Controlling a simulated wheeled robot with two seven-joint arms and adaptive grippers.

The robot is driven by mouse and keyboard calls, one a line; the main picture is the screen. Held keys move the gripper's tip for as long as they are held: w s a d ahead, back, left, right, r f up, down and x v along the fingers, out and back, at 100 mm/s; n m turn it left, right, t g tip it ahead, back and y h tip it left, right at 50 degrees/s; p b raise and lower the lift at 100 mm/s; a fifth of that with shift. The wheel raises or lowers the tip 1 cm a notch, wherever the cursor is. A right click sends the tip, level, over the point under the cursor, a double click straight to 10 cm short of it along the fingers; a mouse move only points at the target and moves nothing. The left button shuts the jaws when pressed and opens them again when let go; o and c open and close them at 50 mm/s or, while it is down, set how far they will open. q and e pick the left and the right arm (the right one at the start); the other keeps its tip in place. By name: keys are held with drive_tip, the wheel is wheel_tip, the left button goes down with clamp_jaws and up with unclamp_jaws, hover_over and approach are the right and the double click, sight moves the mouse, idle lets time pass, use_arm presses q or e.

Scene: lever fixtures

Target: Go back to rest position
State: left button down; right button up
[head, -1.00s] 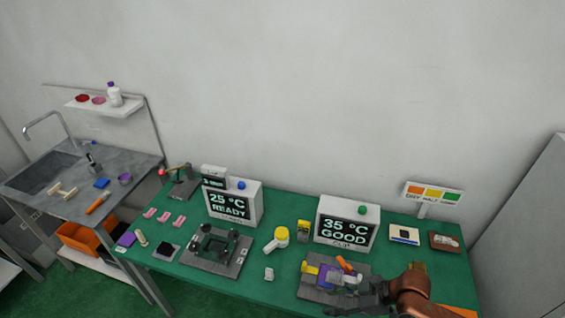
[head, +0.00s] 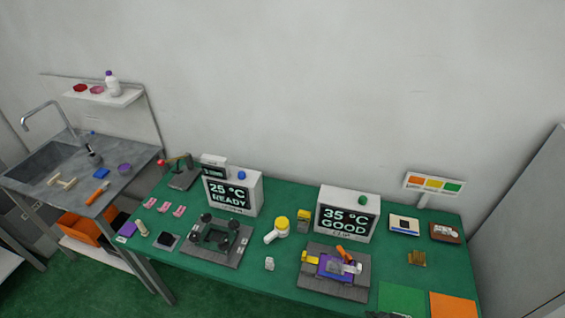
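Neither of my grippers shows clearly in the head view. A small dark shape sits at the bottom edge right of centre, too cut off to identify. The right lever fixture (head: 335,287) stands on the green table with a purple block, a yellow part and an orange lever (head: 345,253) on it. The left lever fixture (head: 216,243), grey with dark posts, stands left of centre. No arm covers either fixture.
Two displays stand at the back, one reading 25 °C READY (head: 231,196) and one 35 °C GOOD (head: 346,219). A yellow-capped white item (head: 280,226) lies between the fixtures. Green (head: 401,300) and orange (head: 452,305) mats lie front right. A sink bench (head: 45,160) is left.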

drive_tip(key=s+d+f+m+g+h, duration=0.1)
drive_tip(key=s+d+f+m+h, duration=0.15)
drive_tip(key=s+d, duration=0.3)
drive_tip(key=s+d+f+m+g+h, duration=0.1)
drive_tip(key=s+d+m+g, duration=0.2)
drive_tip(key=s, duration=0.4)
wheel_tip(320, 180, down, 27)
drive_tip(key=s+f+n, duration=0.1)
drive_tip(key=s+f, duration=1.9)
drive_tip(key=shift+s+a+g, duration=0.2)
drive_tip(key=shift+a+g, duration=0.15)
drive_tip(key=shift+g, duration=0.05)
